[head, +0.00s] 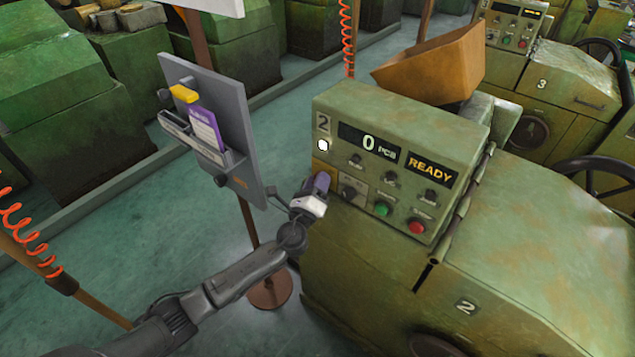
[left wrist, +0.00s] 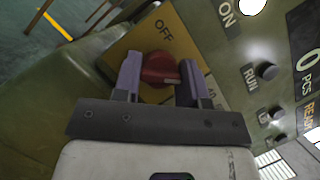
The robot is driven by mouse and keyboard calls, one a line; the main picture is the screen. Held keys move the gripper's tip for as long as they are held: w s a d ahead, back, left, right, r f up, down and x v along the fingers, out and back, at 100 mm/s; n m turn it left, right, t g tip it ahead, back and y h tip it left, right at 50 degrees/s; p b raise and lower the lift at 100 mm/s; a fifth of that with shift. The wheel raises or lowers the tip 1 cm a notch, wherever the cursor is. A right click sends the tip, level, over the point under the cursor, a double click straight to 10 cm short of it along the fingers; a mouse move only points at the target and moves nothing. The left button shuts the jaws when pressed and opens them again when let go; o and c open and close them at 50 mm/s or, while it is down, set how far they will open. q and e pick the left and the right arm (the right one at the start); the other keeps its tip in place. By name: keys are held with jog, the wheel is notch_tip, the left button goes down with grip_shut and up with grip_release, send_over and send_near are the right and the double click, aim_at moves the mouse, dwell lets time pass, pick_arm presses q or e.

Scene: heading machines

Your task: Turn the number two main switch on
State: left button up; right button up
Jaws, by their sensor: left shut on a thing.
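The number two machine's main switch is a red rotary knob (left wrist: 158,68) on a yellow plate (left wrist: 125,45) in the left wrist view. OFF is printed above the knob there. Another label at the plate's right is partly hidden by a finger. A pale mark on the knob points right in that view. My left gripper (left wrist: 158,80) is shut on the knob, one purple finger on each side. In the head view my left gripper (head: 320,184) is at the left end of the control panel (head: 345,165) and hides the knob. My right gripper is not in view.
The panel's display (head: 369,142) reads 0 PCS beside a READY sign (head: 430,170). A white lamp (head: 323,145) is lit. Green (head: 382,208) and red (head: 416,226) buttons are low on the panel. A grey board (head: 217,130) on a post stands close left of the gripper.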

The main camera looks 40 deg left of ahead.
pick_arm(q)
jog(key=o, duration=0.9)
jog(key=b+v, duration=0.1)
jog(key=v, duration=1.2)
jog(key=shift+s+f, duration=0.1)
jog(key=shift+s, duration=0.3)
jog(key=shift+d, duration=0.1)
